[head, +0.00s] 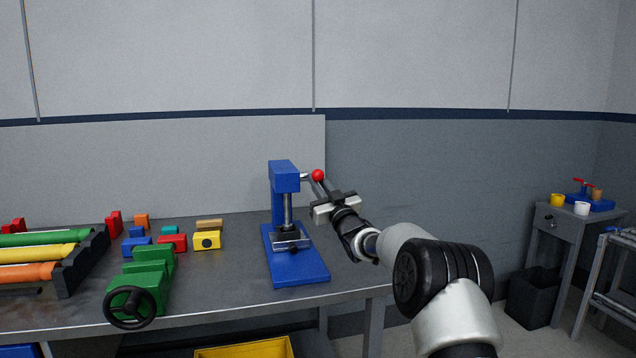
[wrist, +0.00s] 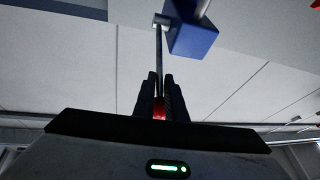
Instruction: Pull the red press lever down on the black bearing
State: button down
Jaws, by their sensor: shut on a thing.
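The blue press (head: 281,178) stands on the bench. Its lever ends in a red ball knob (head: 317,175) at the upper right, beside the press head. My gripper (head: 319,181) reaches up to the knob from the lower right. In the wrist view, my gripper (wrist: 160,80) is shut on the red knob (wrist: 160,113), with the lever's rod (wrist: 158,50) running away between the fingers to the blue press head (wrist: 191,38). A dark piece (head: 290,236), apparently the black bearing, sits under the ram on the press base; its seating is too small to tell.
Green blocks with a black handwheel (head: 131,307), small coloured blocks and a rack of coloured rollers (head: 40,253) lie on the bench to the left. A side table (head: 566,222) with cups stands far right. The bench area right of the press base is clear.

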jog(key=shift+s+a+f, duration=0.1)
jog(key=shift+a+f, duration=0.35)
jog(key=shift+a, duration=0.05)
jog(key=c, duration=1.8)
grip_release()
jog(key=shift+a, duration=0.1)
jog(key=shift+c, duration=0.2)
jog(key=shift+r, duration=0.15)
jog(key=shift+d+r, duration=0.1)
jog(key=shift+d, duration=0.1)
jog(key=shift+d, duration=0.15)
jog(key=v, duration=1.7)
jog(key=shift+p, duration=0.45)
jog(key=shift+s+d, duration=0.1)
